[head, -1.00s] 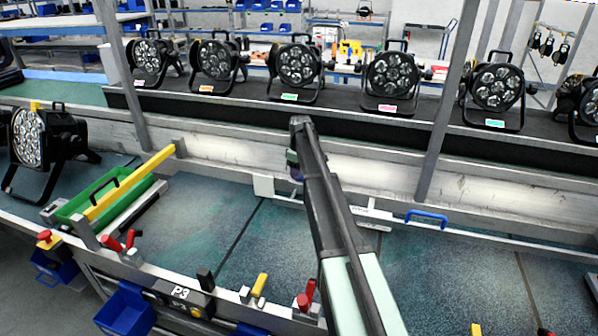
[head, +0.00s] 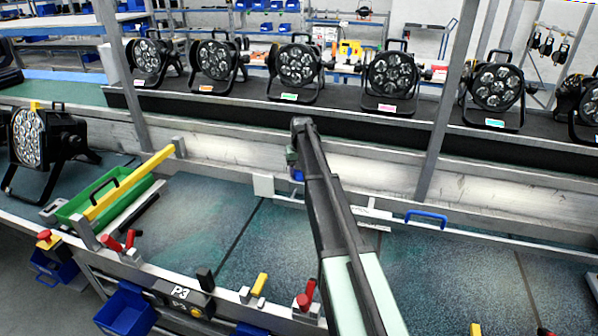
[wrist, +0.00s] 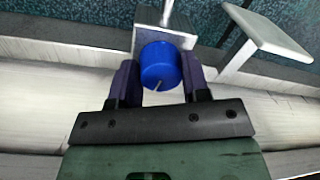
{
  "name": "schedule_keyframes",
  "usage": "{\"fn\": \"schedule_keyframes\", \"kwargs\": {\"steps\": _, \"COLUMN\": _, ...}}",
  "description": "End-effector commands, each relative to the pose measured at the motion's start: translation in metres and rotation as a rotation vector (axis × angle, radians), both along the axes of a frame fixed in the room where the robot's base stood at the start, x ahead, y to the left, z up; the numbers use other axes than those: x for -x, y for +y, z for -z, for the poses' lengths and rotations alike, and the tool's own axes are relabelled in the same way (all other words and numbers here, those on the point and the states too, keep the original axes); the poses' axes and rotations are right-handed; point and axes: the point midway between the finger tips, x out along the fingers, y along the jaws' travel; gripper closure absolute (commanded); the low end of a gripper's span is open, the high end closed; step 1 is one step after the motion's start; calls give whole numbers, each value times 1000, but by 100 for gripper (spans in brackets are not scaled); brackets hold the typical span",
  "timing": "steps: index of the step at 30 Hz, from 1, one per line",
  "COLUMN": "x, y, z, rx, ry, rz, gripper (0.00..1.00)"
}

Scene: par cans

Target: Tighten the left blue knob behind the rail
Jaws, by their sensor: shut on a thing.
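The blue knob (wrist: 160,64) sits between the two dark fingers of my gripper (wrist: 158,82) in the wrist view, with a finger on each side of it. My gripper is shut on the knob. The knob stands in front of a metal plate (wrist: 190,41). In the head view a small bit of the blue knob (head: 297,175) shows beside my arm, behind the rail. My arm hides most of my gripper there.
A blue handle (head: 427,218) stands on the rail to the right. A green tray (head: 70,208) with a yellow bar (head: 130,183) lies at the left. Several par cans stand on the back shelf, above the pale beam. A flat metal plate (wrist: 268,30) juts out near the knob.

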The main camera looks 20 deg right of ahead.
Motion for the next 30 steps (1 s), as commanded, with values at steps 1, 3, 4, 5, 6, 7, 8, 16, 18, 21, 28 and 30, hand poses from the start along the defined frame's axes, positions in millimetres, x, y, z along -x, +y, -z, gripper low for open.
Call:
{"fn": "schedule_keyframes", "kwargs": {"steps": 1, "x": 1, "y": 0, "z": 0, "rx": 0, "ry": 1, "rz": 39, "gripper": 81}}
{"fn": "schedule_keyframes", "kwargs": {"steps": 3, "x": 1, "y": 0, "z": 0, "rx": 0, "ry": 1, "rz": 106, "gripper": 81}}
{"fn": "schedule_keyframes", "kwargs": {"steps": 4, "x": 1, "y": 1, "z": 0, "rx": 0, "ry": 1, "rz": 134, "gripper": 81}}
{"fn": "schedule_keyframes", "kwargs": {"steps": 5, "x": 1, "y": 1, "z": 0, "rx": 0, "ry": 0, "rz": 162, "gripper": 81}}
{"fn": "schedule_keyframes", "kwargs": {"steps": 6, "x": 1, "y": 1, "z": 0, "rx": 0, "ry": 0, "rz": 200, "gripper": 81}}
{"fn": "schedule_keyframes", "kwargs": {"steps": 7, "x": 1, "y": 1, "z": 0, "rx": 0, "ry": 1, "rz": 229, "gripper": 81}}
{"fn": "schedule_keyframes", "kwargs": {"steps": 8, "x": 1, "y": 1, "z": 0, "rx": 0, "ry": 1, "rz": 257, "gripper": 81}}
{"fn": "schedule_keyframes", "kwargs": {"steps": 16, "x": 1, "y": 1, "z": 0, "rx": -1, "ry": 2, "rz": 514, "gripper": 81}}
{"fn": "schedule_keyframes", "kwargs": {"steps": 18, "x": 1, "y": 1, "z": 0, "rx": -1, "ry": 2, "rz": 580, "gripper": 81}}
{"fn": "schedule_keyframes", "kwargs": {"steps": 21, "x": 1, "y": 1, "z": 0, "rx": -1, "ry": 1, "rz": 675, "gripper": 81}}
{"fn": "schedule_keyframes", "kwargs": {"steps": 28, "x": 1, "y": 2, "z": 0, "rx": -1, "ry": 1, "rz": 893, "gripper": 81}}
{"fn": "schedule_keyframes", "kwargs": {"steps": 30, "x": 1, "y": 2, "z": 0, "rx": 0, "ry": 1, "rz": 960, "gripper": 81}}
